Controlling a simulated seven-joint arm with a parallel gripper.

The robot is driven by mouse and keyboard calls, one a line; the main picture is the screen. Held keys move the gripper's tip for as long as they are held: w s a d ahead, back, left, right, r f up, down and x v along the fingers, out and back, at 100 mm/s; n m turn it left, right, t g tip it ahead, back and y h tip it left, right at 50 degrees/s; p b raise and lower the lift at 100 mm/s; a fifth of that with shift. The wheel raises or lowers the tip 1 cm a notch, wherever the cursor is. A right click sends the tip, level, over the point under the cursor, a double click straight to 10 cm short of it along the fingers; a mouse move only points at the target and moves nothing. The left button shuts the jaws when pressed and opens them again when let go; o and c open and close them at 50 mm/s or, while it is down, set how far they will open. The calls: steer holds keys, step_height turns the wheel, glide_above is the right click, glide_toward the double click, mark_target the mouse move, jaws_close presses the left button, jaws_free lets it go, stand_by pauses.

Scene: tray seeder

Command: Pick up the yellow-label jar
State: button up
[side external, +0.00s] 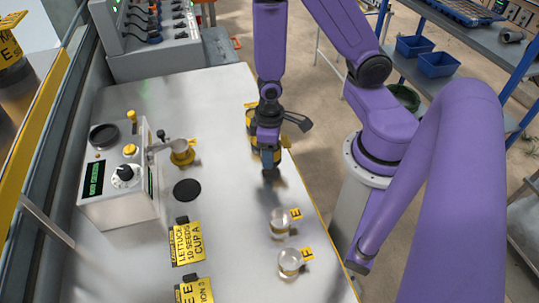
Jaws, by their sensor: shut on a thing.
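My gripper (270,165) points down over the right part of the metal table, by the table's right edge. It is shut on a jar with yellow on it (254,149), which my fingers and wrist largely hide. I cannot tell whether the jar touches the table. Two clear jars with yellow tags stand nearer the camera: one tagged E (279,224) and one tagged F (290,263). More yellow (250,122) shows just behind my gripper, partly hidden by my arm.
A seeder box (118,190) with a green display stands at left. A yellow cup (182,152) sits under its spout, near a black disc (187,190). A grey machine with levers (150,55) is at the back. The table's middle is clear.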

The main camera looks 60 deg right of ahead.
step_height(320, 180, up, 7)
steer(key=shift+w+r, duration=0.1)
steer(key=shift+w, duration=0.25)
steer(key=w+d+r+m, duration=0.1)
steer(key=w+m, duration=0.3)
steer(key=w, duration=0.7)
steer(key=shift+w+d+r, duration=0.3)
steer(key=shift+d+r, duration=0.05)
steer(key=shift+d, duration=0.3)
